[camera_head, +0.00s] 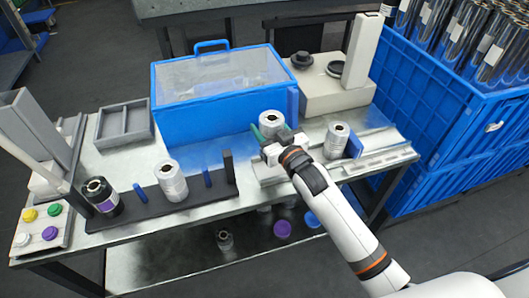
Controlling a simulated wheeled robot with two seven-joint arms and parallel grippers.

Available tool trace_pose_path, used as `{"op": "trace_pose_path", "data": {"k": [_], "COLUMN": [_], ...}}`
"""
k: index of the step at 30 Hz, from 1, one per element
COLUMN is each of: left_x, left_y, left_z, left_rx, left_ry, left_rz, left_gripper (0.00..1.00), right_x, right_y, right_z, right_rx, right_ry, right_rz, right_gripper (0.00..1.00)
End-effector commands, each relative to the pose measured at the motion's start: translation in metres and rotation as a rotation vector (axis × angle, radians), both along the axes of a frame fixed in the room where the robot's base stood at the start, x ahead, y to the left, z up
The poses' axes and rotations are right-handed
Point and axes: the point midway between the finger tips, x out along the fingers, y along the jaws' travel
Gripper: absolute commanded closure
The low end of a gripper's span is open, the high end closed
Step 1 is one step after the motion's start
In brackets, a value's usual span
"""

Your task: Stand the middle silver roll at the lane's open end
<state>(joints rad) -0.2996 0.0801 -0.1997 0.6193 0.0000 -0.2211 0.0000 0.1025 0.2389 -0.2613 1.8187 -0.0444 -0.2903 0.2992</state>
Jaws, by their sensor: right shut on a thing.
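The middle silver roll (270,119) stands upright near the front of the blue case, at the left end of a grey lane. My right gripper (270,137) reaches it from the front with green-tipped fingers and is shut on it; the arm covers its lower part. I cannot tell whether the roll touches the surface beneath. The pale grey lane (387,156) runs rightward along the table. Another silver roll (337,141) stands upright on its right part. A third silver roll (172,182) stands on a black base at left. My left gripper is not in view.
The black base (205,194) also bears a dark roll (99,197) and blue posts. A blue case (202,120) and a pale machine (330,95) stand behind. A button box (39,230) and grey tray (124,123) are at left. Blue crates (430,105) stand right.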

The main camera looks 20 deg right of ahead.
Motion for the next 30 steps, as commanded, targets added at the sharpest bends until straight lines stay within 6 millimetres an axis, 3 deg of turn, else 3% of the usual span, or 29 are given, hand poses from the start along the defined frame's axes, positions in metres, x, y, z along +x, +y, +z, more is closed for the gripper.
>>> {"op": "trace_pose_path", "data": {"k": [4, 16, 29, 30], "left_x": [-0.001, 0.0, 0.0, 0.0], "left_y": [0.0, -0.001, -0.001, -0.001], "left_z": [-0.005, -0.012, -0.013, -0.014], "left_rx": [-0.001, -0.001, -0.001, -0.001], "left_ry": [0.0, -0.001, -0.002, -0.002], "left_rz": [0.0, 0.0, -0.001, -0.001], "left_gripper": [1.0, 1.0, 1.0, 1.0], "right_x": [0.0, -0.001, -0.001, -0.001], "right_y": [0.0, 0.0, 0.0, 0.0], "right_z": [-0.031, -0.078, -0.085, -0.087], "right_rx": [0.0, 0.001, 0.0, 0.0], "right_ry": [0.003, 0.0, -0.002, 0.001], "right_rz": [-0.001, -0.001, 0.0, 0.0], "right_gripper": [0.78, 0.78, 0.78, 0.43]}}
